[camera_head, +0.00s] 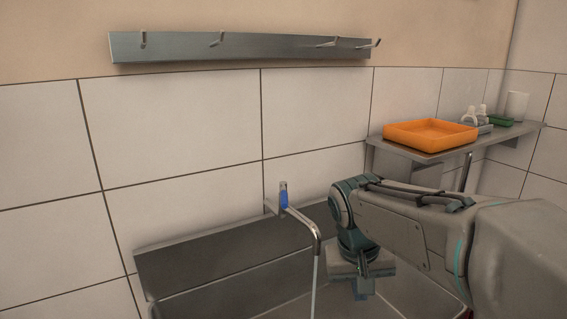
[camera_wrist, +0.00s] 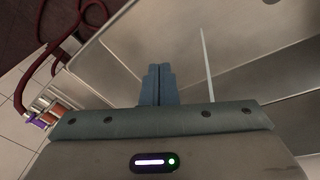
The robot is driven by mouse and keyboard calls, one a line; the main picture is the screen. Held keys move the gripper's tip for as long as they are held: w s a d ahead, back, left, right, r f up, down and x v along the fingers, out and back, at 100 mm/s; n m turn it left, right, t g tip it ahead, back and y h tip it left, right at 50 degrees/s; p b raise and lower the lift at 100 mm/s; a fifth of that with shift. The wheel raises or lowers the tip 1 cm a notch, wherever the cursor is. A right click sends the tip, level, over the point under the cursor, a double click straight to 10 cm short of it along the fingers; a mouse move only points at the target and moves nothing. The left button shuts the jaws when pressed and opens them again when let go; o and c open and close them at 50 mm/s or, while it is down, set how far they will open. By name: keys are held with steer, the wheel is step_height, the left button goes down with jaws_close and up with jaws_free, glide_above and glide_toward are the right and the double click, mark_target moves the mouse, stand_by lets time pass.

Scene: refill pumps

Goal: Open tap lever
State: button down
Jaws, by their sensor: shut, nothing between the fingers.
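The tap (camera_head: 304,222) stands at the back of the sink, with a blue-marked lever (camera_head: 284,198) upright on its body by the wall. A thin pale stream (camera_head: 314,285) runs down from the spout end. A thin pale line, seemingly the same stream, shows in the wrist view (camera_wrist: 207,65). My gripper (camera_head: 362,290) points down over the basin, to the right of the spout and apart from the lever. In the wrist view its blue fingers (camera_wrist: 158,72) are together with nothing between them. The lever does not show in the wrist view.
A grey sink (camera_head: 215,262) lies below. An orange tray (camera_head: 430,134) and small bottles (camera_head: 475,113) stand on a shelf (camera_head: 440,152) at right. A rail with hooks (camera_head: 240,46) is on the wall. A dark red hose (camera_wrist: 48,50) and coloured cylinders (camera_wrist: 45,112) lie left in the wrist view.

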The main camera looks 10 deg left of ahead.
steer(key=t+h+p, duration=0.1)
steer(key=h+p, duration=0.1)
steer(key=p, duration=0.5)
glide_toward(284, 193)
steer(key=s+d+f, duration=0.5)
steer(key=d+f, duration=0.1)
steer(key=f, duration=0.1)
steer(key=a+r+t+h+p, duration=0.15)
steer(key=a+r+p, duration=0.5)
steer(key=a, duration=0.75)
steer(key=w+d+f+p, duration=0.1)
steer(key=w+d+f, duration=0.4)
steer(key=d+f, duration=0.2)
steer(key=shift+d+t, duration=0.35)
steer(key=shift+d, duration=0.15)
steer(key=shift+f+y, duration=0.1)
steer(key=shift+y, duration=0.25)
